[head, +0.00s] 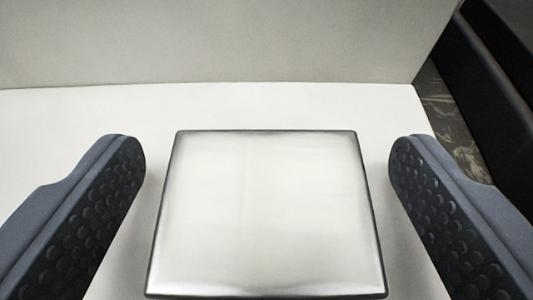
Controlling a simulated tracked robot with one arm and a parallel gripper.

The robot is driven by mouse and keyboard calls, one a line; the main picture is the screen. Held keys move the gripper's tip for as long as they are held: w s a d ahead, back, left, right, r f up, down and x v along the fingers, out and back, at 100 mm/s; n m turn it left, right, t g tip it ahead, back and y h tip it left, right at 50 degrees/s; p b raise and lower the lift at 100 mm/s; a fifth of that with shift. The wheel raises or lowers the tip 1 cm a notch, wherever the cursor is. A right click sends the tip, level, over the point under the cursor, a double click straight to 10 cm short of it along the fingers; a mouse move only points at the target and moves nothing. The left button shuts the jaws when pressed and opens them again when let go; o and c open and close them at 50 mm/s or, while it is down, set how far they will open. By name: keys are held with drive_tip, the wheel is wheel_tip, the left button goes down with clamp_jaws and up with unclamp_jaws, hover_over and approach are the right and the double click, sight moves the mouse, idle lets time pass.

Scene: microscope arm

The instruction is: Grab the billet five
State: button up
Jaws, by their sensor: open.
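A square, shiny metal block (264,215), which looks like the billet, lies on a white surface (250,105) in the head view. No number shows on it, so I cannot tell which billet it is. My gripper (266,165) is open, with one dark, dimpled finger on the left of the block and one on the right. A gap shows between each finger and the block, and neither finger looks to be touching it. The block's near edge lies close to the bottom of the picture.
A pale upright wall (210,40) stands behind the block along the back of the white surface. At the right, the surface ends, and a dark structure (490,80) and a patterned floor (448,120) show beyond its edge. The white surface around the block is clear.

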sight(300, 273)
drive_tip(key=c, duration=1.5)
drive_tip(key=shift+r, duration=0.9)
wheel_tip(300, 273, up, 2)
drive_tip(key=shift+a+r, duration=0.1)
drive_tip(key=shift+s+d, duration=0.45)
drive_tip(key=shift+s, duration=0.25)
drive_tip(key=s+d+b, duration=0.1)
drive_tip(key=s+d, duration=0.1)
drive_tip(key=s, duration=0.2)
drive_tip(key=s+d+b, duration=0.1)
drive_tip(key=s+d, duration=0.1)
drive_tip(key=s, duration=0.2)
drive_tip(key=s+d+r+b, duration=0.1)
drive_tip(key=s+d+b, duration=0.1)
drive_tip(key=s, duration=0.2)
drive_tip(key=shift+s+d, duration=0.35)
